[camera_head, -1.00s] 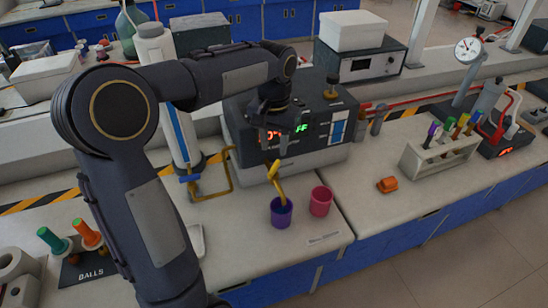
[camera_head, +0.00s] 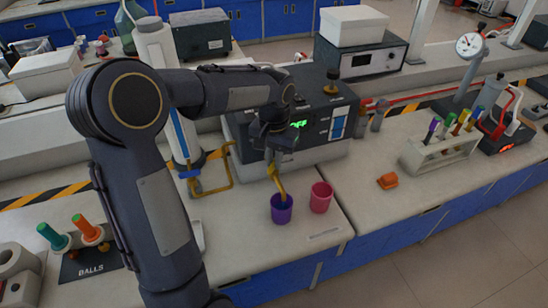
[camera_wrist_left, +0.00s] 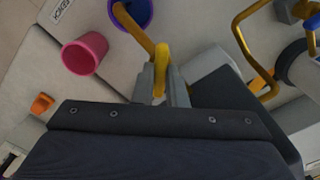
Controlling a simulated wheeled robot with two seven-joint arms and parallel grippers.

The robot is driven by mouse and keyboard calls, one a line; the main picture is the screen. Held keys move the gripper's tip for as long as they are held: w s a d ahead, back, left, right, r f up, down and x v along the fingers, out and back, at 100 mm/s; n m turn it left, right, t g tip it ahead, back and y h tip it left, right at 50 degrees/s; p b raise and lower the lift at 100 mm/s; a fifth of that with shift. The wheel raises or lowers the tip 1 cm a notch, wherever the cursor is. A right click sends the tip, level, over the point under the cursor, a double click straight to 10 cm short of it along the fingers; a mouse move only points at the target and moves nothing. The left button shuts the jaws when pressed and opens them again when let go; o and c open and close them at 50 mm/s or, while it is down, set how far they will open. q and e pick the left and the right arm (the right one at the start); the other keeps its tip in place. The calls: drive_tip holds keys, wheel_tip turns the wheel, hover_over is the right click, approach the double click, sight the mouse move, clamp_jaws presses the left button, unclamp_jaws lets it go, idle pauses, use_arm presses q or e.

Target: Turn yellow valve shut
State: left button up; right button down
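The yellow valve lever (camera_head: 278,185) stands at the front of the dark box on the left bench, above a purple cup (camera_head: 282,213). My left gripper (camera_head: 273,163) reaches down to its upper end. In the left wrist view, the lever's rounded yellow end (camera_wrist_left: 161,62) sits between the two grey fingers (camera_wrist_left: 161,88), which look shut on it from both sides with no clear gap. The lever's lower part runs over the purple cup (camera_wrist_left: 131,14); its base is not clear. My right gripper is in neither view.
A pink cup (camera_head: 321,197) stands right of the purple one. A bent yellow pipe (camera_head: 211,190) with a blue fitting is on the left. The dark box (camera_head: 325,110) shows green "OFF". An orange object (camera_head: 388,181) and a tube rack (camera_head: 440,150) are further right.

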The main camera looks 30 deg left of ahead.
use_arm(q)
drive_tip(key=shift+m, duration=0.3)
clamp_jaws()
drive_tip(key=m+p, duration=0.1)
drive_tip(key=m, duration=0.3)
drive_tip(key=shift+r+p, duration=0.1)
drive_tip(key=shift+p, duration=0.2)
drive_tip(key=shift+m+p, duration=0.55)
drive_tip(key=shift+m, duration=1.75)
drive_tip(key=o, duration=0.7)
unclamp_jaws()
drive_tip(key=shift+c, duration=0.2)
wheel_tip(320, 180, up, 8)
drive_tip(key=shift+f, duration=0.15)
